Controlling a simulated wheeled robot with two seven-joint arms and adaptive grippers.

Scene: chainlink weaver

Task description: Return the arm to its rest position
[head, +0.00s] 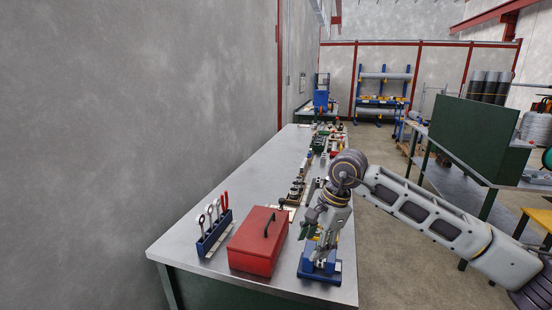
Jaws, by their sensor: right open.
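My right arm comes in from the right, bends at a joint above the workbench (195,242) and points down. My right gripper (318,256) is open at the bench's near right corner. It is low over a blue fixture (318,274), close to it or touching; I cannot tell which. A small green part shows beside the wrist, partly hidden by the arm. My left gripper is not in view.
A red toolbox (258,241) stands left of my right gripper. A blue rack (214,234) with tools stands farther left. Several small parts line the bench's right side toward the back. A dark green table (462,184) stands at the right, past an aisle.

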